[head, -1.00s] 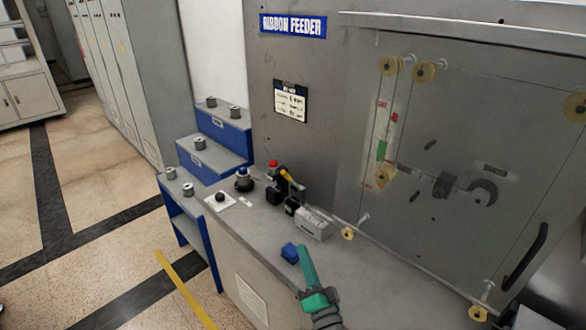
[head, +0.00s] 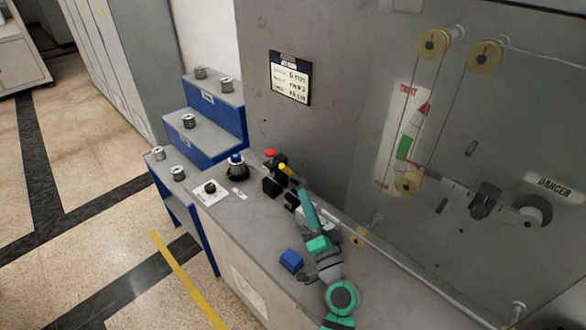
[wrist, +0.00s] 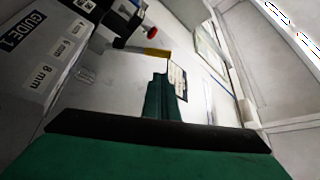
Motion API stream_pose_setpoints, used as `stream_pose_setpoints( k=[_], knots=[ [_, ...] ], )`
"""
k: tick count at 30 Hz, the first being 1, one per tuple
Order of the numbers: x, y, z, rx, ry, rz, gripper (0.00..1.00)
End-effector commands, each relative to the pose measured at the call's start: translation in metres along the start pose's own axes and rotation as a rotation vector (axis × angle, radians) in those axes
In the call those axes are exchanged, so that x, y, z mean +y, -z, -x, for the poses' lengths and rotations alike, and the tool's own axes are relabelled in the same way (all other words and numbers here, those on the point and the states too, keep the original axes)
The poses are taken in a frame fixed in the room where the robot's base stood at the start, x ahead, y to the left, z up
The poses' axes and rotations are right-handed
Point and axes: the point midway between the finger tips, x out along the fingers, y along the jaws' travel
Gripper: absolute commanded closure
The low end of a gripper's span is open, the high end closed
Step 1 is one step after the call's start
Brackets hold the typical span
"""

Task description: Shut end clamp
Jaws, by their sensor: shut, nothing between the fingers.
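The end clamp (head: 272,186) is a black device with a red knob on top and a yellow lever (head: 287,170), standing on the grey bench top. The lever slants down to the right in the head view. In the wrist view the yellow lever (wrist: 150,51) points right from the clamp's dark body. My gripper (head: 302,194), with green fingers, is shut and empty, just right of and below the lever. In the wrist view the fingertips (wrist: 165,75) are close to the lever's free end; I cannot tell if they touch.
A grey guide block (wrist: 52,45) stands close on the left in the wrist view. A blue block (head: 291,261) lies on the bench by my arm. A blue-topped black knob (head: 236,168) stands left of the clamp. A clear panel with yellow rollers (head: 434,43) is on the right.

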Motion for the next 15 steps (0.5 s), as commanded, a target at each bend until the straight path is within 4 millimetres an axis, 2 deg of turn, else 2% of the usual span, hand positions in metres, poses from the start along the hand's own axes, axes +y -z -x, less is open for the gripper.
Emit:
stream_pose_setpoints(
  k=[4,8,15],
  knots=[
    [0.000,0.000,-0.003,0.000,0.001,0.000,1.00],
    [-0.001,-0.001,-0.016,-0.002,0.002,-0.001,1.00],
    [-0.001,-0.001,-0.057,-0.002,0.003,0.000,1.00]
  ],
)
